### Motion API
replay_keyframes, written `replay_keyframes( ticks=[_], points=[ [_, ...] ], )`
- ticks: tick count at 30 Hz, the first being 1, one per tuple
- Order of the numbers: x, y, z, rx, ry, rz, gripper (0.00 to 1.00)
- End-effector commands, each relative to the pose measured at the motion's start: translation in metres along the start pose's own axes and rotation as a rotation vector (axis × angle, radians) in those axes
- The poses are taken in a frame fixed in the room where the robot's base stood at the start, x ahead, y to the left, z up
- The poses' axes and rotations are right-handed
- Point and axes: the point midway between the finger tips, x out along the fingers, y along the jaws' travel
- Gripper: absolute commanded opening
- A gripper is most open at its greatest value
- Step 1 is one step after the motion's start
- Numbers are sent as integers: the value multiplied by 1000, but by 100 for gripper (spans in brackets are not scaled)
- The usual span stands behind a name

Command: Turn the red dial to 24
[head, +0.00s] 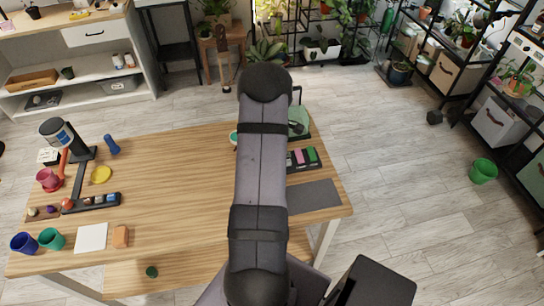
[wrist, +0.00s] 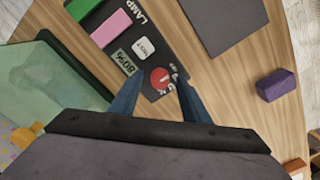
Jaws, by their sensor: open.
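The red dial (wrist: 160,76) is round and sits near the end of a dark control panel (wrist: 150,60) in the wrist view. Small white markings beside it are too small to read. My gripper (wrist: 158,86) is open, its two blue fingers either side of the dial as seen in the wrist view. I cannot tell whether they touch it. In the head view the panel (head: 289,168) shows only in part. My arm hides the dial and gripper there.
On the panel are a white MIST button (wrist: 144,47), a small display (wrist: 124,62), a pink block (wrist: 111,28) and a green block (wrist: 81,8). A greenish clear container (wrist: 50,95) stands left, a purple block (wrist: 275,85) right. A grey mat (wrist: 225,20) lies flat.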

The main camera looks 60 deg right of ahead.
Motion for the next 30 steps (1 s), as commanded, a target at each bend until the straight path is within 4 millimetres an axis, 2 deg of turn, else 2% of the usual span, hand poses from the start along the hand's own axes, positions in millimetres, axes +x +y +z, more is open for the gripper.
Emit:
replay_keyframes(
  ticks=[4, 9, 20, 30],
  points=[
    [0, 0, 0, 0, 0, 0, 40],
    [0, 0, 0, 0, 0, 0, 2],
    [0, 0, 0, 35, 0, 0, 2],
    [0, 0, 0, 233, 0, 0, 2]
  ],
)
